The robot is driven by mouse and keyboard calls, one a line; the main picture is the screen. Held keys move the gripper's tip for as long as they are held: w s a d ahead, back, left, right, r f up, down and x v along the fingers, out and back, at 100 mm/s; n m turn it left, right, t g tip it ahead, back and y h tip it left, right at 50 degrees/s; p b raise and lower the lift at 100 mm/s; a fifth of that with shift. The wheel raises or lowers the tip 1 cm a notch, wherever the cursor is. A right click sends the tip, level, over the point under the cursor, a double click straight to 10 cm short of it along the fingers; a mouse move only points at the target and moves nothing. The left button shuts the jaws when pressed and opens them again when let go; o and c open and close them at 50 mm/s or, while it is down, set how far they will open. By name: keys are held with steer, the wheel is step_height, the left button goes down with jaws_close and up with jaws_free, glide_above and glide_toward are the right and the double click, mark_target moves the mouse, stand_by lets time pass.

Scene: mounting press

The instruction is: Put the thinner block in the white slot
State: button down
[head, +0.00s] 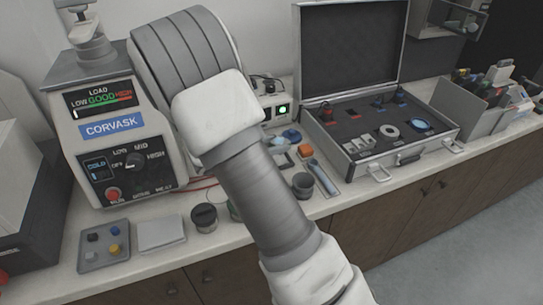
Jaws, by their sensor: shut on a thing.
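I cannot clearly make out the thinner block or the white slot in the head view. My arm rises across the middle of the view, and its thick ribbed part hides what lies behind it. My gripper's fingers do not show. The mounting press (110,128), marked CORVASK, stands at the left with a load gauge, a dial and a red button. An open silver case (372,158) on the right holds small pale pieces (361,138), a ring (389,129) and a blue round piece (421,125) on dark foam.
A grey tray (88,262) with small coloured pieces, a pale flat pad (160,233) and a dark round pot (204,217) line the counter's front edge. Another dark pot (302,185) and an orange piece (305,150) lie right of my arm. A grey bin (466,108) stands far right.

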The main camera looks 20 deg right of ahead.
steer(key=shift+w+a+f, duration=0.25)
steer(key=shift+w+f, duration=0.05)
steer(key=shift+f, duration=0.05)
steer(key=shift+f+b, duration=0.35)
steer(key=shift+f, duration=1.5)
steer(key=shift+f, duration=0.2)
steer(key=shift+c, duration=1.3)
jaws_free()
steer(key=shift+r, duration=0.1)
